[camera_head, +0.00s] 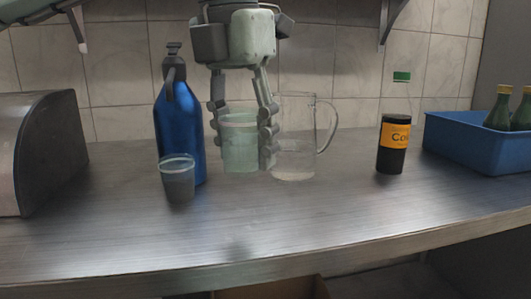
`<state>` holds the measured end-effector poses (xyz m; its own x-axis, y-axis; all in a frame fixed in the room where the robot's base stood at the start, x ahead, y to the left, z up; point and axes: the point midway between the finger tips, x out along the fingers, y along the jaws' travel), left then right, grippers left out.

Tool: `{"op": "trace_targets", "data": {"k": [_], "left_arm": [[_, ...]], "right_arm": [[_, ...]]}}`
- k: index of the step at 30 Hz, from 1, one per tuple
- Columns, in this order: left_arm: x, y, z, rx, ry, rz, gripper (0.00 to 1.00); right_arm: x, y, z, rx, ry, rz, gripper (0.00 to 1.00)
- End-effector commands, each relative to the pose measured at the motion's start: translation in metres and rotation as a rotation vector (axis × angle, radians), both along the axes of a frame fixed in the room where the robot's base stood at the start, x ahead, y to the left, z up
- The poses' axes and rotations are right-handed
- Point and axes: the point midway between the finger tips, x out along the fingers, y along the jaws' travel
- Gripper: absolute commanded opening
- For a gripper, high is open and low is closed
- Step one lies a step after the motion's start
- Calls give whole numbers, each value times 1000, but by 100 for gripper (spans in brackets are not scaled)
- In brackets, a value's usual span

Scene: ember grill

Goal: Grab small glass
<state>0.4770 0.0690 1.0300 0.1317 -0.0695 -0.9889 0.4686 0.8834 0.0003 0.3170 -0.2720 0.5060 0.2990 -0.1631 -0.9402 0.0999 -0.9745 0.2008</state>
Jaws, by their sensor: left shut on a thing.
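My left gripper (242,133) reaches down from the top middle, its fingers on both sides of a pale green, see-through glass (240,150). It is shut on that glass, which is upright. I cannot tell whether its base touches the counter. A smaller-looking clear grey glass (179,182) stands upright on the counter to the left, in front of a blue bottle. A clear mug (296,150) with a handle on its right stands just right of the gripper, very near its right finger. My right gripper is not in view.
The blue pump bottle (178,125) stands left of the gripper. A dark bottle with an orange label (394,140) and a blue crate (465,148) with green bottles are at right. A metal box (45,150) is at far left. The front of the steel counter (300,225) is clear.

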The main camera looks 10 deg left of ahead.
Motion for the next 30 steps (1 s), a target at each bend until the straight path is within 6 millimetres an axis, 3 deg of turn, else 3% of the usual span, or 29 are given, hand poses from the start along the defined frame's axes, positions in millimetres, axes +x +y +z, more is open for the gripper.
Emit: {"op": "trace_targets", "data": {"k": [12,30], "left_arm": [[-13,20,15,-2,-1,0,12],[-16,24,18,-1,0,0,12]], "right_arm": [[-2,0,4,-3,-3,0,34],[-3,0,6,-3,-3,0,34]]}}
